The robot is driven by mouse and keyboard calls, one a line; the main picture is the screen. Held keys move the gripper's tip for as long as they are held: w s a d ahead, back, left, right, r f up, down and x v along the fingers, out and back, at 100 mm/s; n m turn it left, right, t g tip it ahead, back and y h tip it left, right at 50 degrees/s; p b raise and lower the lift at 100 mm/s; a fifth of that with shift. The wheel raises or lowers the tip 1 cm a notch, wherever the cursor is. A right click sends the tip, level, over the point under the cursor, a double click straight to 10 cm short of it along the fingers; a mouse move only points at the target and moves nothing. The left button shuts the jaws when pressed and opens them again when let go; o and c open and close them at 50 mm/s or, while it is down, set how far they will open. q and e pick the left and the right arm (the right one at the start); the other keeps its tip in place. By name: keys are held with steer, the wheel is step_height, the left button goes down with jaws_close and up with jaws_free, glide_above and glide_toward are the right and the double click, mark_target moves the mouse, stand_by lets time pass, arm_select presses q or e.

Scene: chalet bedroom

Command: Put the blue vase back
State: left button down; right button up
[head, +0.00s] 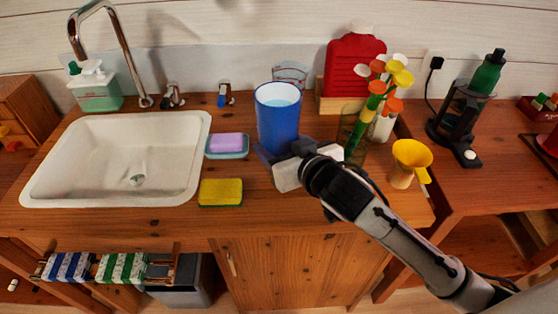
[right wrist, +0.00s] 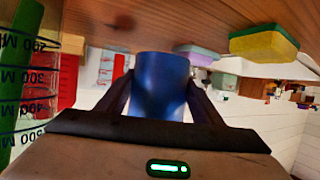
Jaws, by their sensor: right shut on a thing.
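The blue vase (head: 278,122) is an upright, open-topped blue cylinder at the back middle of the wooden counter, with a paler blue inside. My right gripper (head: 284,152) is shut on its lower part, coming from the front right. In the right wrist view the vase (right wrist: 160,88) sits between the two dark fingers of my gripper (right wrist: 160,105); that view is upside down. A dark shadow lies on the counter close to the vase. I cannot tell whether its base touches the counter. My left gripper is not in view.
A soap dish with a purple bar (head: 227,144) and a yellow sponge (head: 220,192) lie left of the vase, beside the white sink (head: 60,165).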

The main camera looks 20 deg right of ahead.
steer(key=shift+w+f, duration=0.1)
steer(key=shift+f, duration=2.1)
steer(key=shift+f+b, duration=0.1)
steer(key=shift+b, duration=0.2)
steer(key=o, duration=1.6)
steer(key=shift+f, duration=0.25)
steer(key=shift+r, duration=0.2)
steer(key=v, duration=1.2)
steer(key=shift+f, duration=0.1)
